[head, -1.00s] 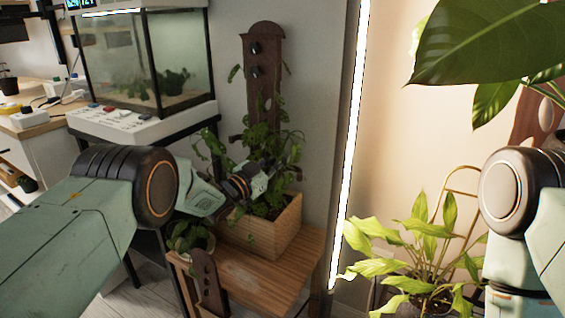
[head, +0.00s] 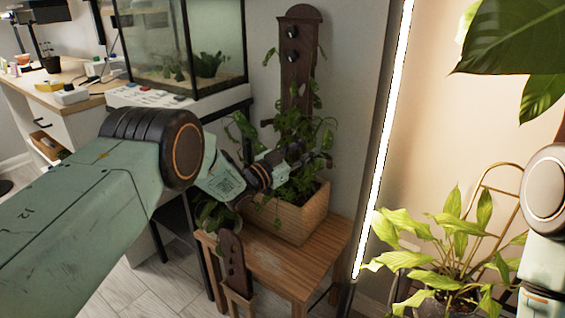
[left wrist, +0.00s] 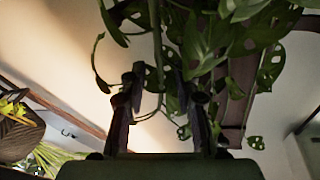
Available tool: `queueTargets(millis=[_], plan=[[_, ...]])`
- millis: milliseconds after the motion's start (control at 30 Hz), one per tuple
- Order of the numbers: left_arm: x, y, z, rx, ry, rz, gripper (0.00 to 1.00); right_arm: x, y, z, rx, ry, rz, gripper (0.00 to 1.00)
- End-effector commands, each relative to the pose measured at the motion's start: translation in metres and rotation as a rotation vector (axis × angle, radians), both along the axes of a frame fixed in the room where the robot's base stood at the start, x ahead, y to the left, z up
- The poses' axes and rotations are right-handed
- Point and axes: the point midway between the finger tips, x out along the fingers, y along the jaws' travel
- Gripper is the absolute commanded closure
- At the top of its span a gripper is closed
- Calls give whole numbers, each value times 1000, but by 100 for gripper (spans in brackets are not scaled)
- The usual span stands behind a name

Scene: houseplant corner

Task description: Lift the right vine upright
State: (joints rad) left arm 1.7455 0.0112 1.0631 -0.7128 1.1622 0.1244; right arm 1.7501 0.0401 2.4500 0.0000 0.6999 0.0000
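A vine plant (head: 306,133) grows from a wooden box planter (head: 302,222), in front of a dark upright board (head: 300,62). Leafy stems hang at its right side; I cannot tell which one is the right vine. My left gripper (head: 312,156) is among the leaves just above the planter. In the left wrist view its two dark fingers (left wrist: 165,85) stand apart. A thin green stem (left wrist: 157,45) shows between or behind them, with perforated leaves (left wrist: 200,50) above and to the right. No grip on a stem shows. My right gripper is out of view.
The planter stands on a small wooden bench (head: 275,268), with a small potted plant (head: 214,213) at its left. A glass tank (head: 185,45) is behind left. A light strip (head: 385,140) and a yellow-green plant (head: 450,245) are to the right.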

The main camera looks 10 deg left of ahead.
Motion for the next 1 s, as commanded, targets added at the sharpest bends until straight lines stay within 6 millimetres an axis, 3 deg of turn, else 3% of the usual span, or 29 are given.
queueTargets(millis=[500,700,1000], plan=[[-62,47,-11,0,2,1,69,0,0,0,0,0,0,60],[-73,55,-12,0,0,0,69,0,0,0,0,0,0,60],[-74,55,-13,0,0,-1,69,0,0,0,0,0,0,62]])
